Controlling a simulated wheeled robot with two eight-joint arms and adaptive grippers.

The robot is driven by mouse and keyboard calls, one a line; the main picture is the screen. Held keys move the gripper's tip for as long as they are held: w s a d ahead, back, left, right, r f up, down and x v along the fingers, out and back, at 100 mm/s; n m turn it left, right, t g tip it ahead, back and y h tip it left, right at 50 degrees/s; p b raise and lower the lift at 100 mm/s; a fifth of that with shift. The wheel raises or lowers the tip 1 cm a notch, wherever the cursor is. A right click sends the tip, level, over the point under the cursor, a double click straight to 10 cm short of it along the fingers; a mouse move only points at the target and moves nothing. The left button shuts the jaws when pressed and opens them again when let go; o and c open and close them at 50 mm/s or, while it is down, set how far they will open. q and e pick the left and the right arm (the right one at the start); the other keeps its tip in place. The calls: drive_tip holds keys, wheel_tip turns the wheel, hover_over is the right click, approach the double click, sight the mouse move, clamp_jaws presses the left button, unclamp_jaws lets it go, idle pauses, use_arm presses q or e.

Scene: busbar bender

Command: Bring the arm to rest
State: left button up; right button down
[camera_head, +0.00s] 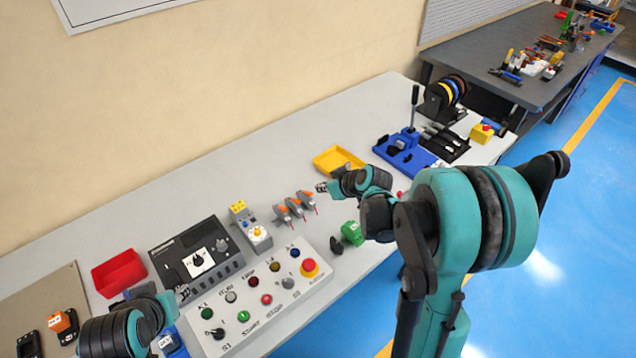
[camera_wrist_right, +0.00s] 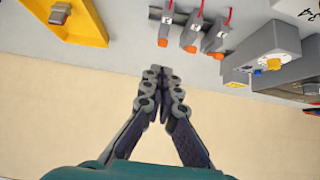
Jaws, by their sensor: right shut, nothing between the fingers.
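My right arm reaches in from the lower right in the camera_head view. Its right gripper (camera_head: 322,187) hangs above the grey table (camera_head: 235,180), left of the yellow tray. In the right wrist view the right gripper (camera_wrist_right: 160,72) has its fingertips together with nothing between them, and it touches no object that I can see. My left gripper (camera_head: 182,292) shows at the lower left, close to the black meter panel (camera_head: 196,256). It is too small and partly hidden to tell whether it is open. The blue bender (camera_head: 405,153) with its upright black lever stands at the back right.
A push-button box (camera_head: 258,302) and a red tray (camera_head: 119,272) stand to the left. The wall lies behind the table.

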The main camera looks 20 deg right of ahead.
idle(0.4)
drive_tip(key=s+a+r+m+h, duration=0.1)
drive_tip(key=s+a+r+m, duration=0.1)
drive_tip(key=s, duration=1)
drive_tip(key=s+a+r+m+g+h, duration=0.1)
drive_tip(key=s+r, duration=0.5)
drive_tip(key=s, duration=0.6)
drive_tip(key=a+m+h, duration=0.1)
drive_tip(key=a, duration=0.1)
drive_tip(key=shift+a, duration=0.4)
